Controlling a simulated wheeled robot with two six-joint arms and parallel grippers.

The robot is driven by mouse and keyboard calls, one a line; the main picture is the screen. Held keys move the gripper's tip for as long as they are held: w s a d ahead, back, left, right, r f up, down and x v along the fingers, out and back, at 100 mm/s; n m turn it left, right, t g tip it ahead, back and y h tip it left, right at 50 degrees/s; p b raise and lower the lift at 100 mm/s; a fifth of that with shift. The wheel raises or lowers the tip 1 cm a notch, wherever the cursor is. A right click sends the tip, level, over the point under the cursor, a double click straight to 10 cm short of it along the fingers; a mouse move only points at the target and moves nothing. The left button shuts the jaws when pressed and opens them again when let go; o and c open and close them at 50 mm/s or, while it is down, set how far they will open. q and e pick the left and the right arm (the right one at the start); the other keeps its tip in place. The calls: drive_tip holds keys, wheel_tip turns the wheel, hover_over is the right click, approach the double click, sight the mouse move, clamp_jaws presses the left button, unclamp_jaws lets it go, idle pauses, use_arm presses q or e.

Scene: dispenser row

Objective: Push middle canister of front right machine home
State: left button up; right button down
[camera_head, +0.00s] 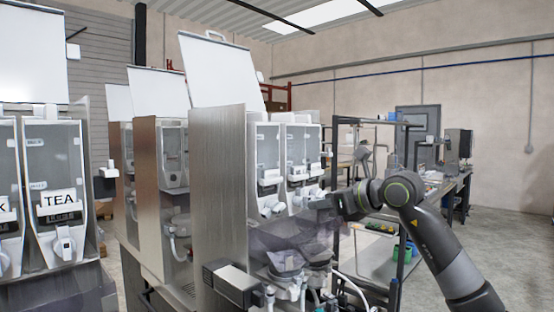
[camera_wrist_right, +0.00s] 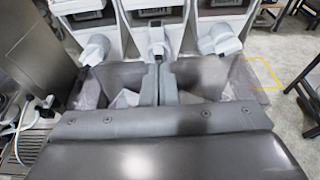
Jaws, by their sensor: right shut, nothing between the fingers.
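The front right machine (camera_head: 222,185) has a tall grey side panel and a row of clear-fronted canisters. In the right wrist view three canisters stand side by side: left (camera_wrist_right: 88,18), middle (camera_wrist_right: 158,14) and right (camera_wrist_right: 225,5), each with a pale spout below. My right gripper (camera_wrist_right: 157,62) is shut and empty, its fingertips in front of the middle canister's spout; I cannot tell whether they touch. In the head view the right gripper (camera_head: 320,206) is small beside the machine's front. How far the middle canister stands out is unclear. My left gripper is not in view.
Grey translucent bins (camera_wrist_right: 208,78) lie under the spouts. A machine with a TEA canister (camera_head: 60,205) stands at the left, another machine (camera_head: 160,175) behind. A dark-framed workbench (camera_head: 395,262) is at the right, with open floor beyond.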

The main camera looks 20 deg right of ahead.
drive_tip(key=shift+w+a, duration=0.15)
drive_tip(key=shift+w, duration=0.3)
drive_tip(key=shift+p, duration=0.4)
drive_tip(key=s+d+b, duration=0.3)
drive_tip(key=s+b, duration=0.3)
drive_tip(key=s, duration=0.1)
drive_tip(key=shift+s, duration=0.1)
